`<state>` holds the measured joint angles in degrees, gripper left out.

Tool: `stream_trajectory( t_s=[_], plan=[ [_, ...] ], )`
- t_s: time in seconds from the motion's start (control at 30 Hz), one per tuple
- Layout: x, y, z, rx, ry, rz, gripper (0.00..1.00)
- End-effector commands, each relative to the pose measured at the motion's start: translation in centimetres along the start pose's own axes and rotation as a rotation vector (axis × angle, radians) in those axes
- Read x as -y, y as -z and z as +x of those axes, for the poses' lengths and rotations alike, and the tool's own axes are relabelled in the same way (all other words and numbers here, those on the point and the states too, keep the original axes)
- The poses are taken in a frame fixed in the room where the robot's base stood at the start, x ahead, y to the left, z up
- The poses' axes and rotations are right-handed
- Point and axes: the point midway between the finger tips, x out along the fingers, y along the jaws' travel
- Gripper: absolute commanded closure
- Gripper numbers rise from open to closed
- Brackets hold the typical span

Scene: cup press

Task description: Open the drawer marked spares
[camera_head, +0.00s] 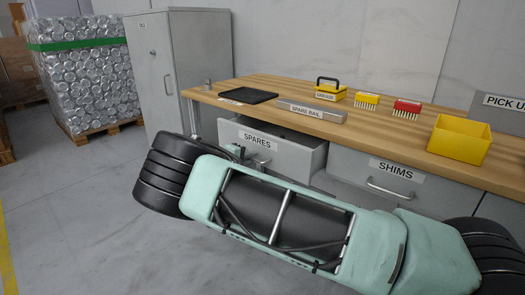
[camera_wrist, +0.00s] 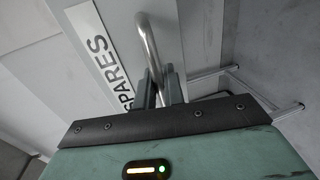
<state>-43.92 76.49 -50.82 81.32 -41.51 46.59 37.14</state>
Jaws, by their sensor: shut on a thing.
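The grey drawer marked SPARES (camera_head: 285,150) stands partly open below the wooden workbench, its front pulled out past the bench's front. Its label (camera_wrist: 101,52) and bar handle (camera_wrist: 148,45) show close up in the wrist view. My gripper (camera_wrist: 160,88) is shut on the bar handle, with the fingers on either side of the bar. In the head view my arm covers the lower part of the drawer front and most of the gripper.
The SHIMS drawer (camera_head: 376,178) is closed to the right. A grey cabinet (camera_head: 181,65) stands left of the bench.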

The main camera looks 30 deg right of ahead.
Motion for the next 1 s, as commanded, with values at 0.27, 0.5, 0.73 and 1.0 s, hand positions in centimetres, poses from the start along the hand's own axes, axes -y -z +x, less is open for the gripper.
stream_trajectory(
  t_s=[0.27,0.5,0.73,1.0],
  plan=[
    [1.7,0.1,-7.9,-0.004,0.001,-0.001,1.0],
    [3.0,0.0,-13.7,-0.002,0.001,-0.001,1.0],
    [3.9,0.0,-17.7,-0.001,0.001,-0.001,1.0],
    [4.2,0.0,-19.7,0.001,0.0,-0.001,1.0]
  ],
)
